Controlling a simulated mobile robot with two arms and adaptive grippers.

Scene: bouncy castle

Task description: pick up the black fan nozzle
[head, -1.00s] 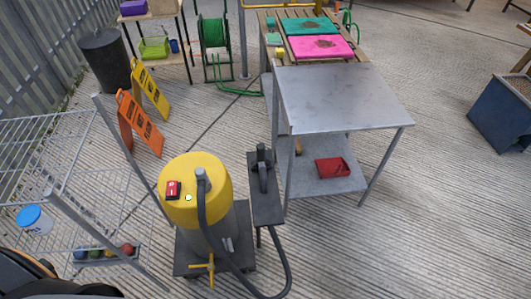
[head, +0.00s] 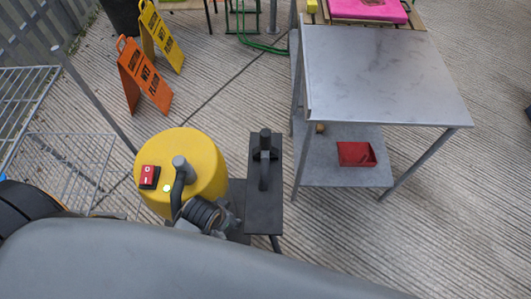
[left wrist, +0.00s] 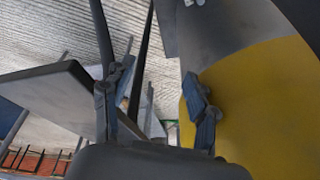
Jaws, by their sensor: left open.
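The black fan nozzle (head: 265,165) sits on top of a narrow dark stand (head: 266,212), right of the yellow-topped blower (head: 208,158). My left arm crosses the bottom of the head view, and its gripper (head: 228,219) is low beside the blower, left of the stand and apart from the nozzle. In the left wrist view the gripper (left wrist: 155,105) is open, its fingers spread with nothing clearly held between them. The yellow blower side (left wrist: 255,95) is close on the right there. I cannot make out the nozzle in that view. My right gripper is not in view.
A grey metal table (head: 375,75) stands right of the stand, with a red tray (head: 356,154) on its lower shelf. Orange (head: 143,77) and yellow (head: 161,35) wet-floor signs stand at upper left. A wire rack (head: 60,150) is at left.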

